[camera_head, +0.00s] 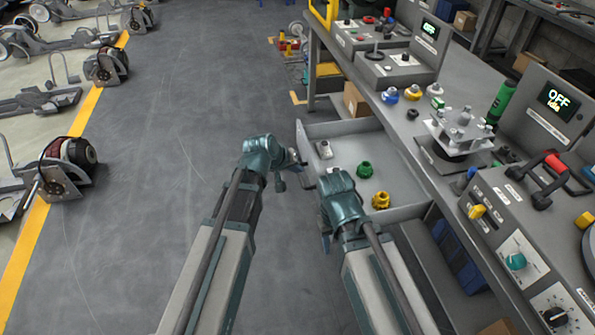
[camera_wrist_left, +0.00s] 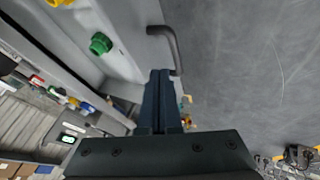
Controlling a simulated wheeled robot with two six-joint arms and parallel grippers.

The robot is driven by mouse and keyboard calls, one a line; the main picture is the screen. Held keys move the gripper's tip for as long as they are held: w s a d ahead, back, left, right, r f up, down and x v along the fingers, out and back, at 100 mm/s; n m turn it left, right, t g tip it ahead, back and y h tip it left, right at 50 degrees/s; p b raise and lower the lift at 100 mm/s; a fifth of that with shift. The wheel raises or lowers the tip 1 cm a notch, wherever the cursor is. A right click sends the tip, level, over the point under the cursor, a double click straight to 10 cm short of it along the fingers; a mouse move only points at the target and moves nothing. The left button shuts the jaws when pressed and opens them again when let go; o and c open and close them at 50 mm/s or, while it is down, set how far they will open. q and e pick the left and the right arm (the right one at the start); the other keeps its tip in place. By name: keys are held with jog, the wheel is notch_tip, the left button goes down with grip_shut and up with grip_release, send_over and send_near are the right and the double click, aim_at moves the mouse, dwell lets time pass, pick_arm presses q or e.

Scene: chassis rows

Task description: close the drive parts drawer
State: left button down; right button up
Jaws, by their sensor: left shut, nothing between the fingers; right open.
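The drive parts drawer (camera_head: 342,129) is pulled out from under the workbench. Inside it lie a green part (camera_head: 365,169), a yellow part (camera_head: 381,200) and a small pale part (camera_head: 324,149). My left gripper (camera_head: 299,170) is shut and empty, at the drawer's front. In the left wrist view its closed fingers (camera_wrist_left: 161,90) are beside the dark drawer handle (camera_wrist_left: 174,45); I cannot tell whether they touch. My right gripper (camera_head: 325,238) is open, near the drawer's near front corner; its fingers are mostly hidden by its own wrist.
The workbench (camera_head: 398,125) along the right carries control boxes, a fixture plate (camera_head: 458,130) and a panel (camera_head: 553,104) reading OFF idle. A cardboard box (camera_head: 356,100) sits beneath it. The grey floor (camera_head: 150,190) on the left is clear up to the yellow line and chassis row.

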pick_arm(q)
jog(key=b, duration=0.6)
send_near(312, 177)
jog(key=x, duration=0.5)
jog(key=shift+a+f, duration=0.1)
jog(key=shift+a, duration=0.05)
